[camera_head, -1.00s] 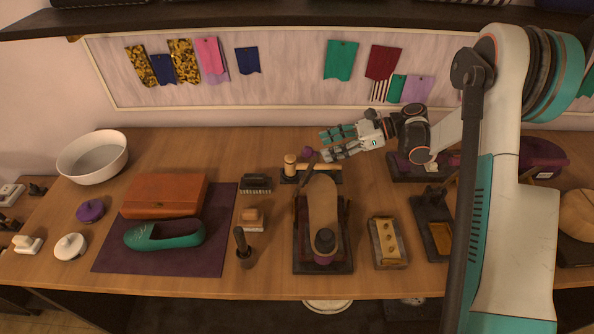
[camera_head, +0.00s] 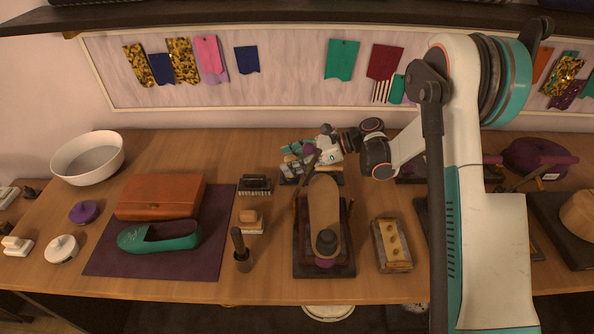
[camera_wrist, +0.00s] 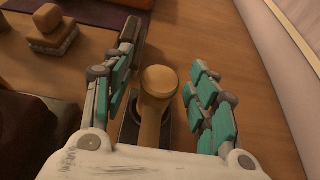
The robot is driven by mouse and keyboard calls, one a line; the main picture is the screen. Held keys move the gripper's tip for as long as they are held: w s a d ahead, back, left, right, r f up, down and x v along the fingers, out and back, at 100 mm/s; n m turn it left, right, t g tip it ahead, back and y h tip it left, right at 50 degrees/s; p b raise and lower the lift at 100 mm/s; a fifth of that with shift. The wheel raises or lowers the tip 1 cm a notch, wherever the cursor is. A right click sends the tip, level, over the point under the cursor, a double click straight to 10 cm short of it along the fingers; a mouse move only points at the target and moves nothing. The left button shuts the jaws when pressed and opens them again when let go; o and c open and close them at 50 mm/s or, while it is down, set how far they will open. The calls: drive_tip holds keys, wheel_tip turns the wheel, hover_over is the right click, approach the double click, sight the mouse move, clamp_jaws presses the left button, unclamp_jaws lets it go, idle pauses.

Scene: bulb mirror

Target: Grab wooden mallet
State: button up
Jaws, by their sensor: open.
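The wooden mallet (camera_wrist: 159,82) shows in the wrist view as a light-brown rounded wooden piece on a dark base. It lies between the two rows of teal-padded fingers of my gripper (camera_wrist: 162,72). The fingers are apart, with a visible gap on both sides of the wood. In the head view, my gripper (camera_head: 291,163) reaches in from the right over the mallet's spot at the back middle of the bench and hides most of it. The lower part of the mallet is hard to make out in the wrist view.
A shoe form on a dark stand (camera_head: 324,215) stands just in front of my gripper. A brush (camera_head: 255,184) and a wood block (camera_head: 251,217) are to the left. A brass-topped block (camera_head: 391,244) lies front right. The bench (camera_head: 255,143) is clear behind.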

drive_tip(key=shift+a+f, duration=0.1)
drive_tip(key=shift+a, duration=0.1)
drive_tip(key=shift+c, duration=0.3)
clamp_jaws()
